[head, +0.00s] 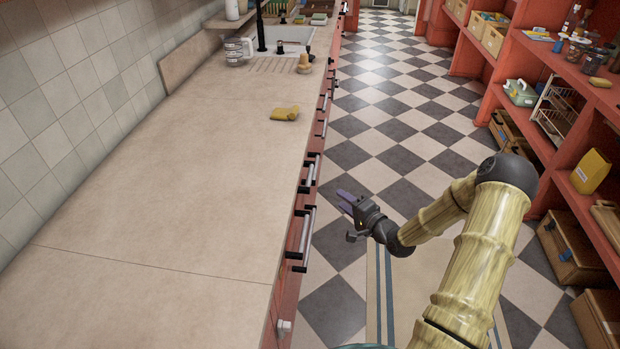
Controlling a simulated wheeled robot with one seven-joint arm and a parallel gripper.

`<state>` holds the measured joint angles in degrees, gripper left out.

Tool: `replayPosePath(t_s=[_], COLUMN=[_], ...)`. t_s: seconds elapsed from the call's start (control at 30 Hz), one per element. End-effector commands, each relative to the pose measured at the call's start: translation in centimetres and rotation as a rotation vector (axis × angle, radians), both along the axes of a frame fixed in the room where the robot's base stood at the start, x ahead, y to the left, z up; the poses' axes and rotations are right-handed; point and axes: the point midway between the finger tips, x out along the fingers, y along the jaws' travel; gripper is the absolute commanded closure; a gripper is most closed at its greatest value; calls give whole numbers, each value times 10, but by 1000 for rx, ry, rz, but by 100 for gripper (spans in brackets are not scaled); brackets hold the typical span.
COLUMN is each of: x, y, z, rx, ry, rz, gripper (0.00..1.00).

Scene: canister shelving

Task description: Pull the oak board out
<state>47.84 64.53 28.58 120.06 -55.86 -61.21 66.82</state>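No oak board can be made out for certain. A flat tan panel (194,50) leans against the tiled wall at the back left of the counter; I cannot tell if it is oak. A small pale knob (284,326) sticks out from the counter front at the bottom of the view. My gripper (343,201) is over the floor to the right of the drawer handles, apart from them.
The long beige counter (150,200) is mostly bare, with a yellow cloth (285,113) near its front edge. Red shelving (560,75) with crates lines the right side. The checkered aisle (385,115) between is clear.

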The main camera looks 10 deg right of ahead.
Motion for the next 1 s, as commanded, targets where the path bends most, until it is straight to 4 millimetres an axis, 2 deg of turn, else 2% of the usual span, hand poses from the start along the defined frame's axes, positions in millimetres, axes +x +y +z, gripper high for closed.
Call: replayPosePath(t_s=[0.23,0.37,1.0], x=[3,13,109], y=[1,7,55], z=[-1,-2,-17], rx=[-4,-4,-4], ry=[1,2,1], rz=[1,1,1], gripper=[62,62,62])
